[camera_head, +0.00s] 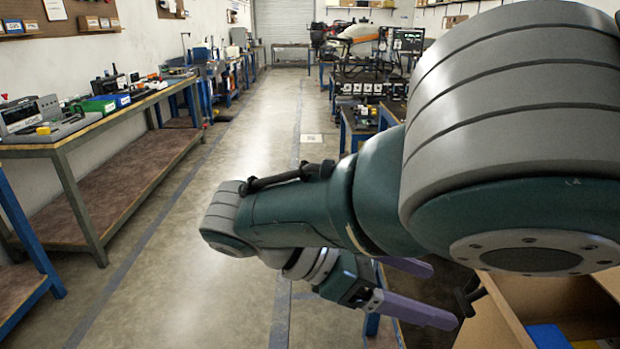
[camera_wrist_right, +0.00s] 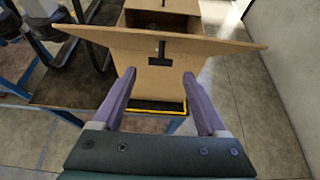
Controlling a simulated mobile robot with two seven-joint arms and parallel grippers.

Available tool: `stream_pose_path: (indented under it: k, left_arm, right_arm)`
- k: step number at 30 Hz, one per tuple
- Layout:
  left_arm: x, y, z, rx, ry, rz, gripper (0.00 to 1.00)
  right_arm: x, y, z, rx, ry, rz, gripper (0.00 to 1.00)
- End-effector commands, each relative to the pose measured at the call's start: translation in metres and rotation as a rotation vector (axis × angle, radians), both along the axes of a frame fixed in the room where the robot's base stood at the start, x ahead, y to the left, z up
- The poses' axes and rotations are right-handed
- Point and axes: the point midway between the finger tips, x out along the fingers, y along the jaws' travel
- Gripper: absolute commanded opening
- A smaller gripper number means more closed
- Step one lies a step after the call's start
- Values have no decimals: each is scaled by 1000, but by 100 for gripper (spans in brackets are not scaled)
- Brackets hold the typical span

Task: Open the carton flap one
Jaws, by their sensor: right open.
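A brown cardboard carton (camera_head: 500,318) stands at the lower right of the head view, cut off by the frame. In the right wrist view a wide cardboard flap (camera_wrist_right: 205,58) of the carton faces my gripper, with a black T-shaped handle (camera_wrist_right: 160,54) at its middle. The handle also shows in the head view (camera_head: 470,297), beside the carton's left edge. My right gripper (camera_head: 443,296) has two purple fingers, spread apart and empty. In the wrist view its fingertips (camera_wrist_right: 159,76) lie on either side of the handle, apparently short of it. My left gripper is not in view.
A blue item (camera_head: 548,337) shows inside the carton. A yellow-and-black edge (camera_wrist_right: 158,106) runs below the flap. A workbench (camera_head: 95,135) with tools stands at the left. The floor aisle (camera_head: 240,130) is clear. My right arm hides much of the right side.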

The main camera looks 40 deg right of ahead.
Motion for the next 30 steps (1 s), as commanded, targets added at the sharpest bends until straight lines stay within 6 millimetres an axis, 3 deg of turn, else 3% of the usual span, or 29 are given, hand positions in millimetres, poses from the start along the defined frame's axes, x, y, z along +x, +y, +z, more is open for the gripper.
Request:
stream_pose_path:
  k: [6, 20, 23, 26, 30]
  left_arm:
    - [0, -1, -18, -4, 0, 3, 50]
    - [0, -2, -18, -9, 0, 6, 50]
    - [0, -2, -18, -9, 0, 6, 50]
    - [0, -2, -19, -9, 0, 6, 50]
    - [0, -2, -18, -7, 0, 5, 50]
  right_arm:
    - [14, 21, 11, 0, 0, 0, 75]
    - [16, 26, 14, 4, 0, 2, 75]
    - [14, 35, -2, 47, -14, 19, 75]
    - [6, 57, -37, 148, -55, 43, 75]
    - [-15, 102, -90, 350, -168, 27, 75]
